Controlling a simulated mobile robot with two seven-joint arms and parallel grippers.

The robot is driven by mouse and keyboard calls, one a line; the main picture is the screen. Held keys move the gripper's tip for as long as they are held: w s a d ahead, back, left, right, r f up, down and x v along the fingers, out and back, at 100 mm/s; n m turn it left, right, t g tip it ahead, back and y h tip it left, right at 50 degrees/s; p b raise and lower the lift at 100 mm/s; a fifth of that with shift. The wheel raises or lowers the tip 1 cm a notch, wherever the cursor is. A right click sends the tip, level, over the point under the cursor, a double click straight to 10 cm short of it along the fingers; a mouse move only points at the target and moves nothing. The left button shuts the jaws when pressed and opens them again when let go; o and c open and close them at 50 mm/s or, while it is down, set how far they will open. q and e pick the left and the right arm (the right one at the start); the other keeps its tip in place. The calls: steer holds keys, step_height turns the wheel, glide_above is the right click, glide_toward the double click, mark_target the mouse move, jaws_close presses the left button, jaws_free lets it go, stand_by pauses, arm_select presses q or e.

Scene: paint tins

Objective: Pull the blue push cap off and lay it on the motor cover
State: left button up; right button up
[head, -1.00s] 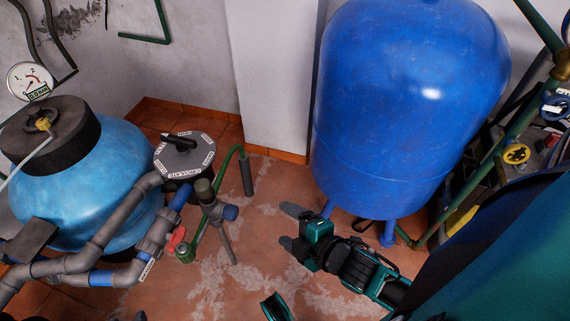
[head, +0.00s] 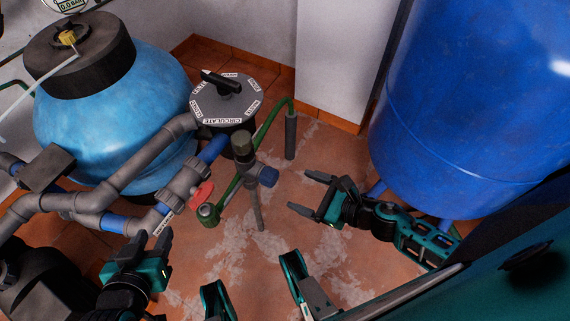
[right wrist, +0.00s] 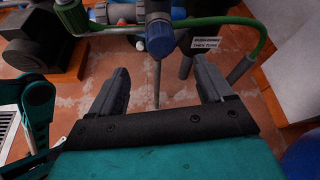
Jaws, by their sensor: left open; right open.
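The blue push cap (head: 268,176) sits on the side of a grey fitting on an upright pipe, left of centre in the head view. It also shows between and beyond the fingertips in the right wrist view (right wrist: 161,40). My right gripper (head: 301,192) is open and empty, to the right of the cap and apart from it, fingers pointing left towards the pipe. My left gripper (head: 150,241) is open and empty at the lower left. A dark rounded body (head: 45,268), perhaps the motor cover, is at the lower left edge, partly cut off.
A red lever (head: 201,194) and a green hose (head: 270,122) are close to the fitting. Grey pipes (head: 130,165) run left to the light blue tank (head: 120,125). A large blue tank (head: 460,110) stands at right. Worn floor is open between.

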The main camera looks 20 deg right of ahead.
mark_target(275, 180)
steer(key=b+x, duration=0.1)
steer(key=x, duration=0.8)
steer(key=shift+w+f, duration=0.15)
steer(key=shift+w, duration=0.2)
steer(key=shift+w+a, duration=0.2)
steer(key=shift+c, duration=0.4)
steer(key=c, duration=1.2)
steer(key=shift+s+d+b, duration=0.3)
steer(key=shift+s+d, duration=0.3)
steer(key=shift+s, duration=0.15)
steer(key=shift+s+d+b, duration=0.25)
steer(key=shift+s+d, duration=0.35)
steer(key=shift+s, duration=0.2)
steer(key=s+d+b, duration=0.1)
steer(key=s+d, duration=0.1)
steer(key=s, duration=0.1)
steer(key=shift+s+d, duration=0.1)
steer(key=shift+d, duration=0.15)
